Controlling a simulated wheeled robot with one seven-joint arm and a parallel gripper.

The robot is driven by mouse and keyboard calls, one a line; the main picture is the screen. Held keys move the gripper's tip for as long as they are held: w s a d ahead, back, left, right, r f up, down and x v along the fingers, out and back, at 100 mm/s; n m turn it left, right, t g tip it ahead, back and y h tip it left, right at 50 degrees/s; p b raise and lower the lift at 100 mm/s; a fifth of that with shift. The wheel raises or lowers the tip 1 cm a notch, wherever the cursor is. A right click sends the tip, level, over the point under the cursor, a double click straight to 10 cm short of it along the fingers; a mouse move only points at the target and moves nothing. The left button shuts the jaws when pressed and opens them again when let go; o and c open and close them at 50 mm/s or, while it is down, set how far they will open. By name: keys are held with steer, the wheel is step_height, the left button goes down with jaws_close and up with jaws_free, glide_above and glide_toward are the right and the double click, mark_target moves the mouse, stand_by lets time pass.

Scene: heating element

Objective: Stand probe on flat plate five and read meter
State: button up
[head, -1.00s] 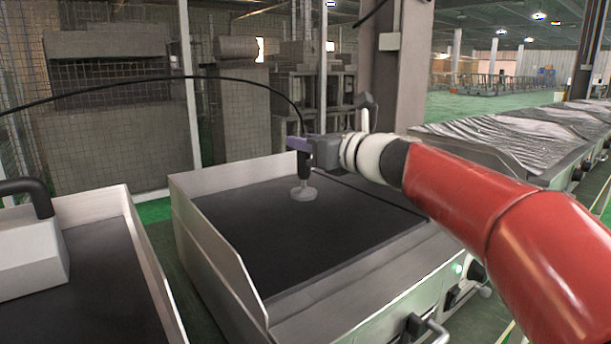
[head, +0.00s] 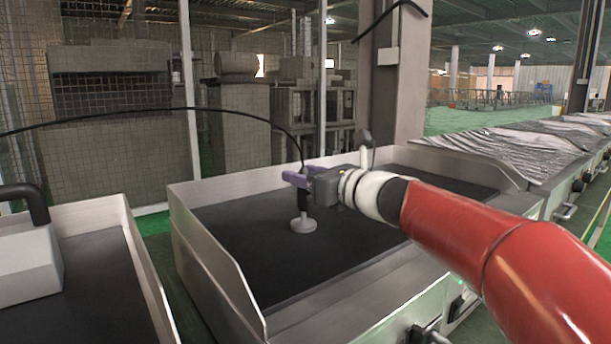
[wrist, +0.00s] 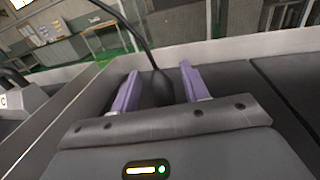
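The probe stands upright, with a dark handle and a pale round foot (head: 304,225) that appears to rest on the dark flat plate (head: 250,262). A black cable rises from its top and arcs away to the left. My gripper (head: 298,178) is at the probe's top. In the wrist view its two purple fingers (wrist: 158,86) stand apart on either side of the dark probe handle (wrist: 162,92), with gaps showing, so it looks open. I see no number marking the plate as five. No meter reading is legible.
Raised metal walls (head: 215,262) border the plate. Covered units (head: 510,150) line the right. A pillar (head: 402,80) stands behind.

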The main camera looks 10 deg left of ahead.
steer(key=shift+d+r, duration=0.1)
steer(key=v, duration=1.2)
steer(key=shift+b, duration=0.3)
